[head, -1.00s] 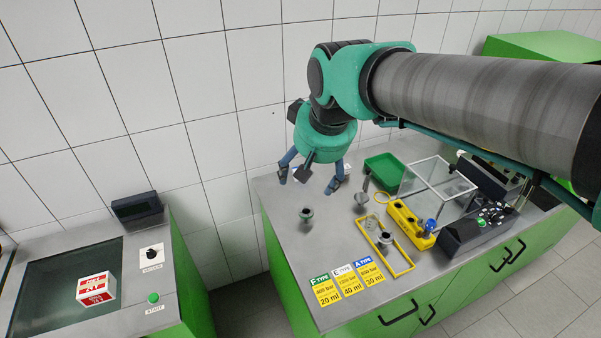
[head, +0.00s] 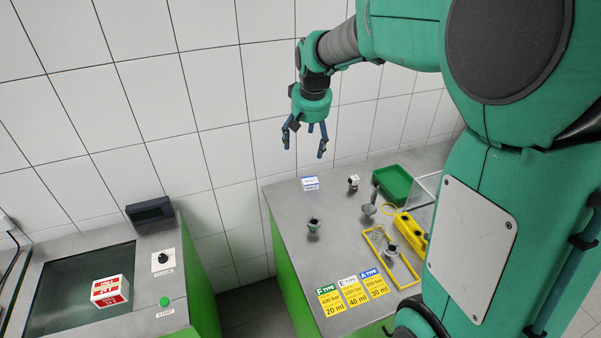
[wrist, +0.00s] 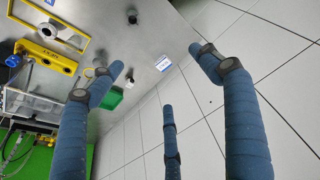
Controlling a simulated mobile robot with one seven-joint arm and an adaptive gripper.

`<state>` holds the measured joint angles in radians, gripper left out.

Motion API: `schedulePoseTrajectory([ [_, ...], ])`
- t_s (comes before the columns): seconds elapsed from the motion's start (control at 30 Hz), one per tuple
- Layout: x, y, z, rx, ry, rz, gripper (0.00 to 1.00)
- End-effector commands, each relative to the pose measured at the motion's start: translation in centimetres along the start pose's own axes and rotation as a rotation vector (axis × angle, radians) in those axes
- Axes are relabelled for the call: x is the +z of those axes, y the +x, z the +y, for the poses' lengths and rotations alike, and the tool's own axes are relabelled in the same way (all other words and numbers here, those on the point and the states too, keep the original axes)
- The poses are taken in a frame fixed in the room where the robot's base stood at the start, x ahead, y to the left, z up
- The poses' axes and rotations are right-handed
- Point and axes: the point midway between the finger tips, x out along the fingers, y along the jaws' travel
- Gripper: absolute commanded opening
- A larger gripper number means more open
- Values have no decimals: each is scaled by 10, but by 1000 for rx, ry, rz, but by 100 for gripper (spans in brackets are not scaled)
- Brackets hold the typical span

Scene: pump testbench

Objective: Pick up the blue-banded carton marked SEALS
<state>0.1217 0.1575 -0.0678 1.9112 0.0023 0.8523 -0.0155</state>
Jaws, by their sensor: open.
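The white carton with a blue band (head: 310,184) lies on the grey bench top, near its back left edge by the tiled wall. It also shows in the wrist view (wrist: 163,63), small, between my spread fingers; its lettering is too small to read. My gripper (head: 306,146) is open and empty, with its fingers pointing down. It hangs in the air above the carton and the back of the bench, clearly apart from it. In the wrist view the fingers (wrist: 160,70) are spread wide.
A small white and black part (head: 353,183) stands right of the carton. A green tray (head: 393,186), a yellow frame (head: 388,262) and a dark fitting (head: 313,226) share the bench. A red-and-white box (head: 108,290) sits in the left station. Bench space before the carton is clear.

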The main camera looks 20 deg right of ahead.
Motion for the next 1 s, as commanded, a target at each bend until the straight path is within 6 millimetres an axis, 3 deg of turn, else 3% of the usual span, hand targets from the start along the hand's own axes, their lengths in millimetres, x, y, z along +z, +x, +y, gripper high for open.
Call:
schedulePoseTrajectory([
  [0.5,-85,101,32,8,34,-66,77],
  [1.0,-134,222,68,14,65,-127,77],
])
